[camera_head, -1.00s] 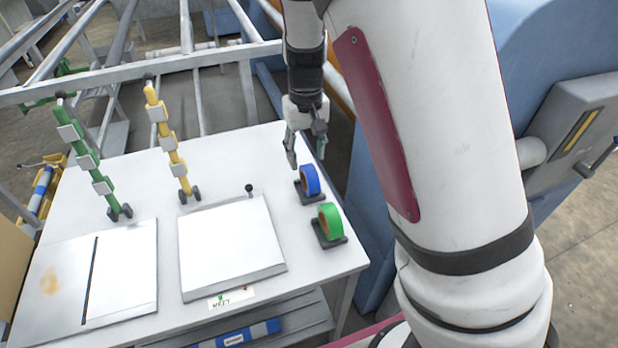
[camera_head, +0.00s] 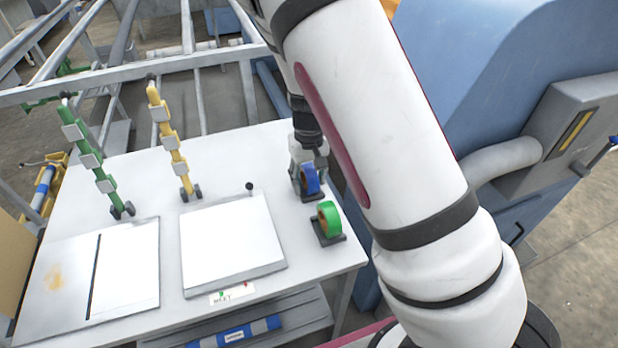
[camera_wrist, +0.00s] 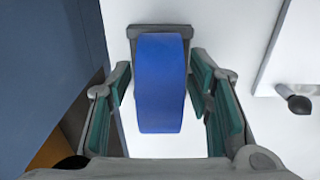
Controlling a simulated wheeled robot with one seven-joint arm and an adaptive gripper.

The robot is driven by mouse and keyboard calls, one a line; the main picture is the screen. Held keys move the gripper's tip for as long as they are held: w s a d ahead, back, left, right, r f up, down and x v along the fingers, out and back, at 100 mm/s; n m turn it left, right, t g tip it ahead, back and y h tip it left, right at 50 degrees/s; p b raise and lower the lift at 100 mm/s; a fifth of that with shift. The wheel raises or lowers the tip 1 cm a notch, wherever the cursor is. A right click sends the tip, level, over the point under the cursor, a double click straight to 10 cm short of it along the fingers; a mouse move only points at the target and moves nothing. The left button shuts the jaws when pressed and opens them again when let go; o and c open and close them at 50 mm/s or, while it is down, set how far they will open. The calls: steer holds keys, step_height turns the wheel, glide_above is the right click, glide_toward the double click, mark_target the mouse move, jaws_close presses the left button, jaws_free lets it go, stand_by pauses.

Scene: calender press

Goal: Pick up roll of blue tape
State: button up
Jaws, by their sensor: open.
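The roll of blue tape (camera_head: 311,180) stands upright in a small dark holder (camera_head: 313,196) near the right edge of the white table. In the wrist view the blue tape (camera_wrist: 160,85) fills the space between the two fingers, with its grey holder (camera_wrist: 158,31) behind it. My gripper (camera_head: 307,181) is down at the tape. In the wrist view my gripper (camera_wrist: 163,100) is open, with one teal-padded finger on each side of the roll. A gap shows between the tape and each finger. The far finger is partly hidden in the head view.
A green tape roll (camera_head: 328,218) in its own holder stands just in front of the blue one. A flat white board (camera_head: 232,245) lies to the left. A yellow stand (camera_head: 169,140) and a green stand (camera_head: 88,155) rise farther left. A blue machine (camera_head: 470,110) stands at the right.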

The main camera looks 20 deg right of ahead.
mark_target(309, 166)
jaws_close()
steer(key=shift+r, duration=0.15)
steer(key=shift+r, duration=0.6)
step_height(309, 166, up, 2)
steer(key=shift+w+r+b, duration=0.1)
steer(key=shift+r+b, duration=0.1)
steer(key=shift+b, duration=0.1)
steer(key=s+a, duration=0.7)
steer(key=s+a+r, duration=0.1)
steer(key=s+a, duration=0.3)
steer(key=shift+s+a+r+p, duration=0.15)
steer(key=shift+s+p, duration=0.1)
steer(key=shift+p, duration=0.15)
